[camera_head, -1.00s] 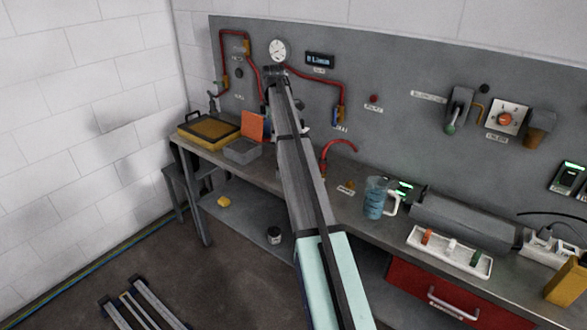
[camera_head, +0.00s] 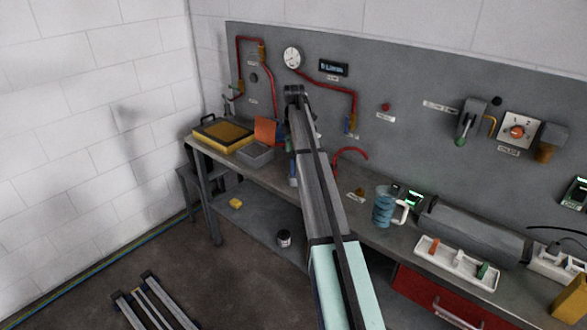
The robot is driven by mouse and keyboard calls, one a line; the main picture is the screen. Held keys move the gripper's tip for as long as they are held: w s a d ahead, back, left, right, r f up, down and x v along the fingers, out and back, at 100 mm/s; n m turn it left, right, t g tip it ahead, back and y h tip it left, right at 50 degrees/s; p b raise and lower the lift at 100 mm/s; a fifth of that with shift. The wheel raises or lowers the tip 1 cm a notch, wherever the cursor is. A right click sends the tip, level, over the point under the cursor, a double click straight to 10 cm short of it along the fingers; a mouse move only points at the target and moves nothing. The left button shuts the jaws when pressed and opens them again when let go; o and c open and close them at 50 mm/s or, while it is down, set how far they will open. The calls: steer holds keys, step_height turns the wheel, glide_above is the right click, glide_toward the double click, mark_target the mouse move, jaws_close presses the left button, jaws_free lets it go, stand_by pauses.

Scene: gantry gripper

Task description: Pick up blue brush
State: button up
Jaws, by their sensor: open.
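I cannot make out a blue brush for certain. A narrow blue and pale piece (camera_head: 292,171) shows at the left edge of my arm, above the bench. It is mostly covered by the arm, and I cannot tell whether it is the brush. My arm rises from the bottom right across the middle of the view and bends near the wall panel. My gripper is not visible; the arm links hide that area.
The grey bench (camera_head: 345,207) runs along the wall panel. On it are a black and yellow tray (camera_head: 222,134), a grey bin (camera_head: 256,154), an orange panel (camera_head: 265,130), a blue mug (camera_head: 383,207) and a white tray (camera_head: 458,263). A dark jar (camera_head: 284,238) stands on the lower shelf.

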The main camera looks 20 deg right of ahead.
mark_target(293, 170)
step_height(293, 170, down, 4)
steer(key=shift+r+p, duration=0.15)
steer(key=shift+p, duration=0.3)
steer(key=shift+f+p, duration=1.4)
steer(key=shift+f, duration=1.25)
jaws_close()
